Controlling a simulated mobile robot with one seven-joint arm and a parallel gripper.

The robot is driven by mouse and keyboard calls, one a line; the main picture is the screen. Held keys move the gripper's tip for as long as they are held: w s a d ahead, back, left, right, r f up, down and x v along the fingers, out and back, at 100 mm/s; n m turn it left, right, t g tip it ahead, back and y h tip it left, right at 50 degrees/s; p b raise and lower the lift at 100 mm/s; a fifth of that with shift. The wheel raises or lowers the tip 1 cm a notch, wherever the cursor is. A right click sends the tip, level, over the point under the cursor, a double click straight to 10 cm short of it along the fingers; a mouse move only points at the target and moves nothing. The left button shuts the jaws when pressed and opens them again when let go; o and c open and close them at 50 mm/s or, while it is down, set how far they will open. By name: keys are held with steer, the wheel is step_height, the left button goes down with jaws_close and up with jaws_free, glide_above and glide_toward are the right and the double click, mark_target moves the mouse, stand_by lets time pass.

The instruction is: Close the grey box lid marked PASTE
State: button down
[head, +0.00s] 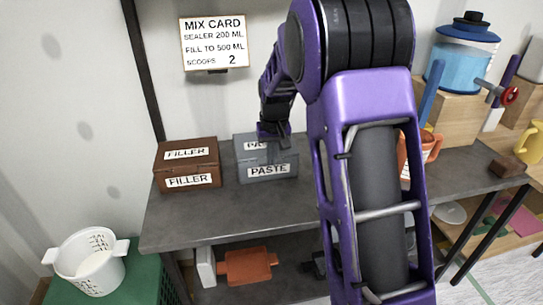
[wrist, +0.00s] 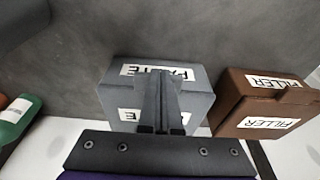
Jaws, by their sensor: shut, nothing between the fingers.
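The grey box (head: 245,172) stands on the shelf with a PASTE label on its front and another on its lid (head: 242,141). The lid looks down on the box, level like the one on the brown box; a small gap cannot be ruled out. My gripper (head: 275,140) is shut and empty, pointing down at the lid. Its fingers hide part of the lid and its label. In the wrist view the shut fingers (wrist: 157,78) cross the middle of the grey box (wrist: 195,103). I cannot tell whether the fingertips touch the lid.
A brown FILLER box (head: 186,163), lid down, stands beside the grey box. A mix card (head: 214,43) hangs on the wall behind. An orange container (head: 432,146) and a blue-and-clear tank (head: 462,60) stand to the right. Bare shelf (head: 230,215) lies in front of the boxes.

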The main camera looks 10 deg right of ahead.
steer(key=shift+s+f, duration=0.15)
steer(key=shift+f, duration=0.1)
steer(key=shift+r, duration=0.1)
